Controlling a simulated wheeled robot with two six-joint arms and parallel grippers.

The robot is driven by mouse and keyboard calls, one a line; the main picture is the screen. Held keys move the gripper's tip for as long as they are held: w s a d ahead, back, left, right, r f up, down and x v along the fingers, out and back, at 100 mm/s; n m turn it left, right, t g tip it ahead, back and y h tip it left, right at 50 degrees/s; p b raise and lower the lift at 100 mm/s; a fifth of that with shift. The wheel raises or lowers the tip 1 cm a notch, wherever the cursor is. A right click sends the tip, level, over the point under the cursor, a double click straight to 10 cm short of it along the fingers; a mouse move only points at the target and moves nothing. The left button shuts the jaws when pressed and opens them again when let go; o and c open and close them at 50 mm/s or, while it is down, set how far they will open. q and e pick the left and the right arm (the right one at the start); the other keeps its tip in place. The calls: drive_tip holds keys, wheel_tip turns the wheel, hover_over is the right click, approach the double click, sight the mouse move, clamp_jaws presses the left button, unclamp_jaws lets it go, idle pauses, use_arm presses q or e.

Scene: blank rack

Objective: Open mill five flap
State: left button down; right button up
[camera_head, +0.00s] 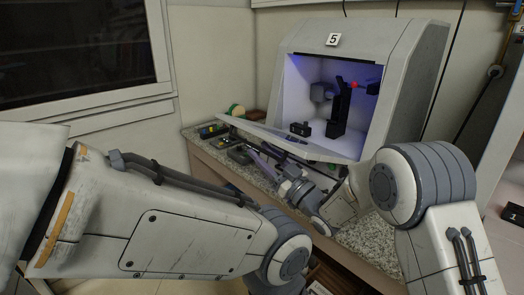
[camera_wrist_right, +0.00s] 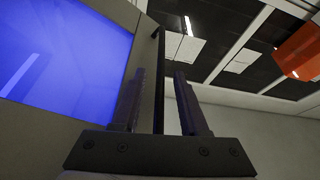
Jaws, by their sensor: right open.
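Mill five (camera_head: 400,65) is a pale grey cabinet with a "5" label on top, standing on the counter. Its front opening is uncovered and shows a lit interior with dark fixtures. The flap (camera_head: 320,150) shows as a thin pale panel sticking out to the left from the opening's lower edge. My right gripper (camera_head: 268,158) is just below the flap's outer part. In the right wrist view, my right gripper (camera_wrist_right: 160,100) has its two dark fingers apart, with a dark upright edge between or behind them; contact cannot be told. My left gripper is out of view.
The speckled counter (camera_head: 372,240) holds several small tools and dark parts left of the mill. A window (camera_head: 75,50) is at the upper left. A orange-red object (camera_wrist_right: 300,52) hangs at the upper right of the wrist view.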

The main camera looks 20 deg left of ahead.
drive_tip(key=shift+w+a, duration=0.1)
drive_tip(key=shift+a, duration=0.1)
drive_tip(key=shift+c, duration=0.2)
drive_tip(key=shift+r, duration=0.1)
clamp_jaws()
idle(1.1)
